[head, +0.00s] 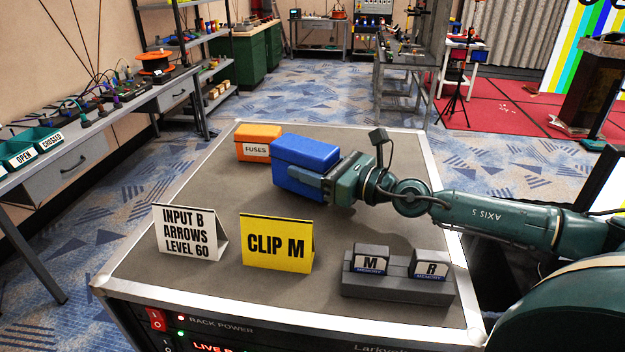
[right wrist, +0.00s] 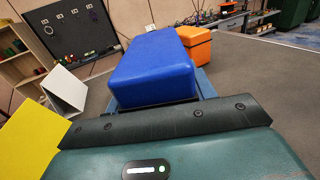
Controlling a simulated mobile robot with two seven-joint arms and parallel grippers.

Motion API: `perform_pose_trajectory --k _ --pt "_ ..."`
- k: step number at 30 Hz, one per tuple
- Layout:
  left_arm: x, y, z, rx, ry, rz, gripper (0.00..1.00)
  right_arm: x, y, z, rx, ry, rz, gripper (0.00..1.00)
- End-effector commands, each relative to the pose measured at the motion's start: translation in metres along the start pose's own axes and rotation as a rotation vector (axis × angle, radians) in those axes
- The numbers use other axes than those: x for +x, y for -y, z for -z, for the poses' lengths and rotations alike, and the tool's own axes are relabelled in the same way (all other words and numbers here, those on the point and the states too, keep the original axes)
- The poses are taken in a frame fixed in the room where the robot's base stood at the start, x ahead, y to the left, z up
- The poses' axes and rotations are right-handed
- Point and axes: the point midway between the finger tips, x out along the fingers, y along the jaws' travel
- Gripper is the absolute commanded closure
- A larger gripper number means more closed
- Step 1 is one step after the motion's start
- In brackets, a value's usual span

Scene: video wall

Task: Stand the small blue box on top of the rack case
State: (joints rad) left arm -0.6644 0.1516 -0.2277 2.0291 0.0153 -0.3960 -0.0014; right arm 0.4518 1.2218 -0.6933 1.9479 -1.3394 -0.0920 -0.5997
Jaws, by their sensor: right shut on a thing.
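The small blue box (head: 303,155), with a lid seam, is at the far middle of the rack case (head: 190,265), a grey-topped case with a pale metal rim. My right gripper (head: 325,185) reaches in from the right and is shut on the blue box's near right end. The box looks level with its lid up, at or just above the case top; I cannot tell if its underside touches. The right wrist view shows the blue box (right wrist: 155,68) straight ahead of the gripper (right wrist: 165,112). My left gripper is not in view.
An orange FUSES box (head: 258,142) stands just left of the blue box. A white INPUT B card (head: 188,232), a yellow CLIP M card (head: 276,242) and a grey holder (head: 398,290) with M and R blocks stand nearer.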

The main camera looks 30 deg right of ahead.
Motion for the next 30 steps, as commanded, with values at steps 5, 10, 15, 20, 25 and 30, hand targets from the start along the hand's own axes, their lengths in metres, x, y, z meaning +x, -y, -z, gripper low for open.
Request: perform_pose_trajectory --k 5,10,15,20,25,30 --pt "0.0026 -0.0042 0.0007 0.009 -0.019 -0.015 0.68 0.0003 0.0002 0.0103 -0.001 0.004 0.001 0.77" --pt "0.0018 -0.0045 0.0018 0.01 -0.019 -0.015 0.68 0.0003 0.0002 0.0088 -0.001 0.004 0.001 0.77" --pt "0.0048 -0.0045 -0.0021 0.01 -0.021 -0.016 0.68 0.0002 0.0002 0.0148 0.0 0.004 0.001 0.77" --pt "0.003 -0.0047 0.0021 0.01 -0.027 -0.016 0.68 0.0001 0.0 0.0143 0.001 0.0 0.0 0.33" --pt "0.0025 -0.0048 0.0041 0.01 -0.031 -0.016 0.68 0.0001 0.0 0.0142 0.0 0.001 0.0 0.24" --pt "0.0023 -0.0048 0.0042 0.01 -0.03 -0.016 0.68 0.0001 0.0 0.0136 0.0 0.001 0.0 0.24"
